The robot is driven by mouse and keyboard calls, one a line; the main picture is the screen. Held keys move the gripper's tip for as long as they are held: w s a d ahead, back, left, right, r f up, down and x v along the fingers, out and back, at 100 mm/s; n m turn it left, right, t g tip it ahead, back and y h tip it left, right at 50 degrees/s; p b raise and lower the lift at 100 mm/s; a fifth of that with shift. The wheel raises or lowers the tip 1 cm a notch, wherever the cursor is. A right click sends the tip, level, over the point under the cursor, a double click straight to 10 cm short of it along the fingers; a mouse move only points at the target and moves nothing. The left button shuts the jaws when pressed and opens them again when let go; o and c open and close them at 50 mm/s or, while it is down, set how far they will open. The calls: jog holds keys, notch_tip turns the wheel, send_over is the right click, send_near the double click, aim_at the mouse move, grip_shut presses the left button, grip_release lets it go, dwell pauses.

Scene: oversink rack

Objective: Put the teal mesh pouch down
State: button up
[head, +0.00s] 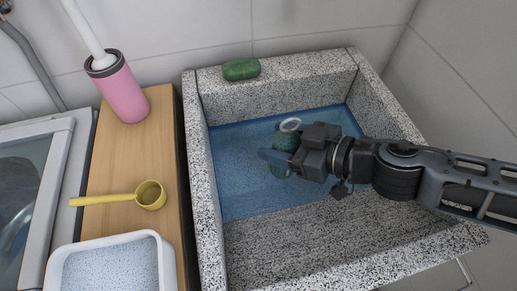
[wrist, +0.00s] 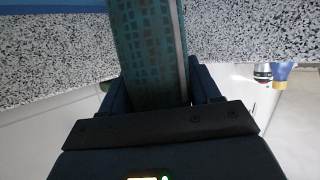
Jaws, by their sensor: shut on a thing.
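The teal mesh pouch (head: 286,141) is in the jaws of my gripper (head: 282,160), above the blue surface in the sink. A pale ring shows at its top in the head view, and the gripper hides part of it. In the wrist view the pouch (wrist: 146,45) fills the space between the two dark fingers, its patterned side facing the camera. My gripper is shut on it. I cannot tell how high the pouch is above the blue surface (head: 236,180).
The speckled stone sink (head: 207,220) has raised walls around the blue area. A green soap bar (head: 241,69) lies on its back ledge. To the left, a wooden top (head: 107,165) bears a pink brush holder (head: 124,92), a yellow scoop (head: 150,195) and a white tub (head: 165,262).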

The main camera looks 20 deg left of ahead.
jog(key=w+a+f, duration=0.1)
jog(key=a+f, duration=0.4)
jog(key=f, duration=0.2)
jog(key=shift+a+b, duration=0.15)
jog(key=shift+b, duration=0.2)
jog(key=shift+f, duration=0.7)
jog(key=o, duration=1.2)
jog(key=v, duration=0.4)
jog(key=r+v, duration=0.1)
jog(key=v, duration=0.3)
jog(key=shift+a, duration=0.2)
